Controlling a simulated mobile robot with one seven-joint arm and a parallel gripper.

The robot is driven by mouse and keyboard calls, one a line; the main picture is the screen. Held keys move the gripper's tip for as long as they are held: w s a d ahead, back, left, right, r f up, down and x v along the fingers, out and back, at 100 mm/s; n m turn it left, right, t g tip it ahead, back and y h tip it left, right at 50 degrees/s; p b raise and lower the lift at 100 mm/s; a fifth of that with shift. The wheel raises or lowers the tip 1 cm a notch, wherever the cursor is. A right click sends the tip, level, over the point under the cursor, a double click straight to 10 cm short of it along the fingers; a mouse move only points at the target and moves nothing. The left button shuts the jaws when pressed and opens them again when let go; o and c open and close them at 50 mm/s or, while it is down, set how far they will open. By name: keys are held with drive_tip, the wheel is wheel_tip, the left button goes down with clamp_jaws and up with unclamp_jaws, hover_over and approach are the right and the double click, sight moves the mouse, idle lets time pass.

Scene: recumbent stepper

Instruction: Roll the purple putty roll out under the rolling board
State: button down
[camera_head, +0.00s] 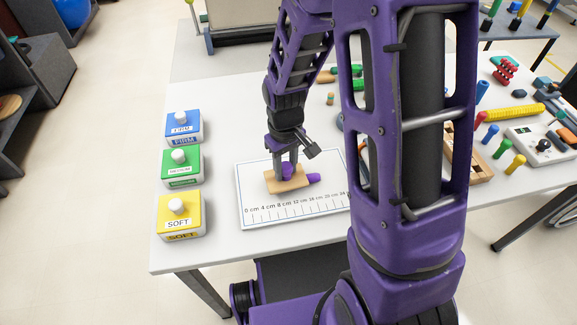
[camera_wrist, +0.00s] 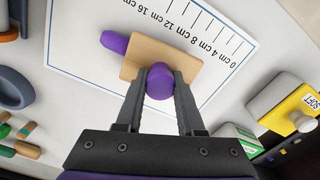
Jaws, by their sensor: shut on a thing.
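The rolling board (camera_head: 275,186) is a small light wooden slab with a purple round knob (camera_head: 288,171) on top. My gripper (camera_head: 285,163) points down and is shut on the knob. The wrist view shows its two fingers on either side of the knob (camera_wrist: 160,84). The purple putty roll (camera_head: 313,178) sticks out past the board's right end in the head view; the rest is hidden under the board. The roll's rounded end (camera_wrist: 114,42) also shows in the wrist view. All this is on a white measuring mat (camera_head: 256,207) with a centimetre scale along its front edge.
Yellow SOFT (camera_head: 178,215), green MEDIUM (camera_head: 181,166) and blue FIRM (camera_head: 183,127) tubs stand left of the mat. Pegs, a yellow bar (camera_head: 514,112) and other items crowd the table's right side. My arm hides the mat's right end in the head view.

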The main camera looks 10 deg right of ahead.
sight(305, 173)
drive_tip(key=shift+d, duration=0.1)
drive_tip(key=shift+d, duration=1.5)
drive_tip(key=shift+d, duration=0.95)
wheel_tip(305, 173, up, 7)
drive_tip(key=p, duration=0.5)
drive_tip(key=shift+p, duration=0.3)
